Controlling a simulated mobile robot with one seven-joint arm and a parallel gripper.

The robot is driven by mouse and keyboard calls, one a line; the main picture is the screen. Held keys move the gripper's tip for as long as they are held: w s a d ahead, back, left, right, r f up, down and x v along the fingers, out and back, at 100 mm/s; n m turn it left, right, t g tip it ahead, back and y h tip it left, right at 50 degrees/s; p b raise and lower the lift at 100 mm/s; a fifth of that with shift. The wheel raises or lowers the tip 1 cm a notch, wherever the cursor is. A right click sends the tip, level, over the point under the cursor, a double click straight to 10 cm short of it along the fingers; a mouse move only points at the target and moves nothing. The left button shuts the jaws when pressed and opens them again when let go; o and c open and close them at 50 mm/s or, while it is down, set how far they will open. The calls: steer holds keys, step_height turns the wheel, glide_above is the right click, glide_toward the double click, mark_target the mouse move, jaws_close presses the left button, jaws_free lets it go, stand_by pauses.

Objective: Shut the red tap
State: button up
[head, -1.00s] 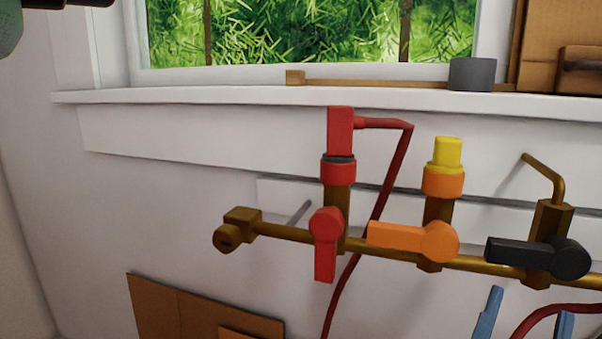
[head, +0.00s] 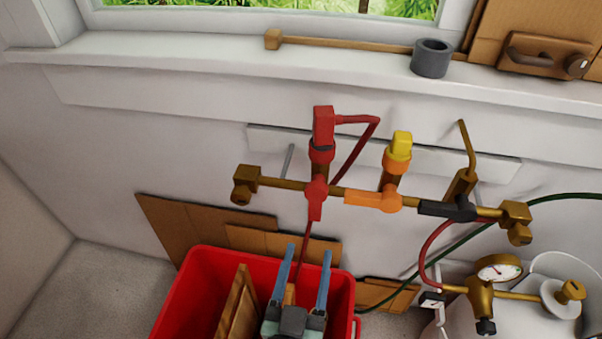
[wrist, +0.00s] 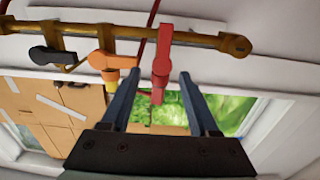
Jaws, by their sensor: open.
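The red tap (head: 316,192) is on a brass pipe on the wall, at the pipe's left part. Its red lever hangs straight down, in line with its upright brass outlet. In the wrist view, which is upside down, the red lever (wrist: 161,62) shows between my fingertips in the picture. My gripper (head: 309,250) is open and empty, its two blue fingers pointing up toward the tap. In the head view its tips lie just below the lever's lower end. It also shows in the wrist view (wrist: 158,76). No contact is visible.
An orange tap (head: 375,199) and a black tap (head: 445,210) sit to the right, levers pointing left along the pipe. A red hose (head: 358,150) runs down behind the pipe. A red crate (head: 195,285) stands below; a gas cylinder with a gauge (head: 498,268) stands at right.

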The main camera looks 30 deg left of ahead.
mark_target(315, 205)
steer(key=x, duration=0.4)
steer(key=p+x, duration=0.1)
steer(key=x, duration=0.7)
steer(key=shift+w+a, duration=0.15)
steer(key=shift+a, duration=0.2)
jaws_close()
stand_by(1.1)
